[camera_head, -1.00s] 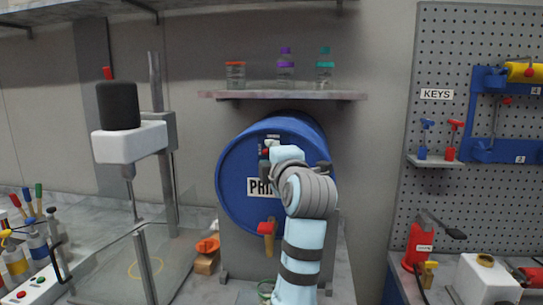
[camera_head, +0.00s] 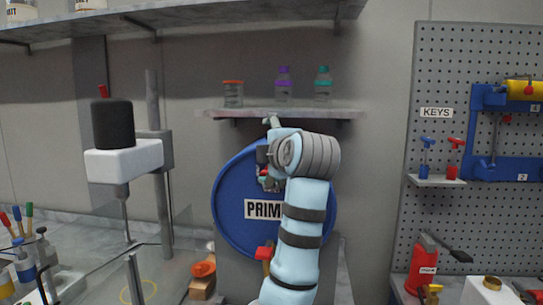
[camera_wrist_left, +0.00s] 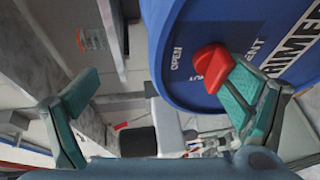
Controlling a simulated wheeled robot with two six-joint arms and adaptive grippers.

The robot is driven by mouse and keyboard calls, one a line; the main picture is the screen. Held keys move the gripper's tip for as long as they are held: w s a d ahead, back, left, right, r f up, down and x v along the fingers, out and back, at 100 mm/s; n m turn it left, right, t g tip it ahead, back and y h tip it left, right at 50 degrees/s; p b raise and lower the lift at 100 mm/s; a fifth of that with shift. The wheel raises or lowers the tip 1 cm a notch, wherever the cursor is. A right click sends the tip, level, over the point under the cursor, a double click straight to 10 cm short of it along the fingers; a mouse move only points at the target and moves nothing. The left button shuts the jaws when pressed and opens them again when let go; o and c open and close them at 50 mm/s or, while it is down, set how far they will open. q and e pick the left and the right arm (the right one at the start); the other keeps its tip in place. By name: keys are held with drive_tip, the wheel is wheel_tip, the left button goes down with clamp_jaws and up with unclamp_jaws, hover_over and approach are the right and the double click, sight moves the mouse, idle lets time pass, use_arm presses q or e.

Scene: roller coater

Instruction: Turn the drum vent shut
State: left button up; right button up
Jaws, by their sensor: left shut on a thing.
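The blue drum (camera_head: 232,190) marked PRIMER lies with its round face towards me under the wall shelf. The red vent handle (camera_wrist_left: 212,66) is on that face, beside the words OPEN and VENT, in the left wrist view. My left gripper (camera_wrist_left: 160,75) is at the drum's upper face, shut on the vent handle. The handle lies against the tip of the right-hand finger; the other finger stands well apart in the picture, and its contact is not visible. In the head view my arm hides part of the label and most of the vent. My right gripper is not in view.
The shelf (camera_head: 290,113) with several jars is close above my left wrist. A red tap (camera_head: 264,252) is low on the drum. A stand with a black cylinder (camera_head: 112,122) is left; a pegboard (camera_head: 450,60) with keys is right.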

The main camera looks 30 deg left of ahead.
use_arm(q)
drive_tip(key=shift+s+d+r+b, duration=0.4)
drive_tip(key=shift+s, duration=0.1)
drive_tip(key=shift+c, duration=0.6)
drive_tip(key=shift+b+v, duration=0.5)
drive_tip(key=shift+v, duration=0.65)
drive_tip(key=c, duration=0.3)
drive_tip(key=shift+v, duration=1)
drive_tip(key=c, duration=0.6)
drive_tip(key=f+b+v, duration=0.2)
drive_tip(key=b+v, duration=1)
drive_tip(key=b, duration=0.3)
drive_tip(key=shift+s+d+r, duration=0.15)
drive_tip(key=shift+s+r, duration=0.05)
drive_tip(key=shift+s, duration=0.4)
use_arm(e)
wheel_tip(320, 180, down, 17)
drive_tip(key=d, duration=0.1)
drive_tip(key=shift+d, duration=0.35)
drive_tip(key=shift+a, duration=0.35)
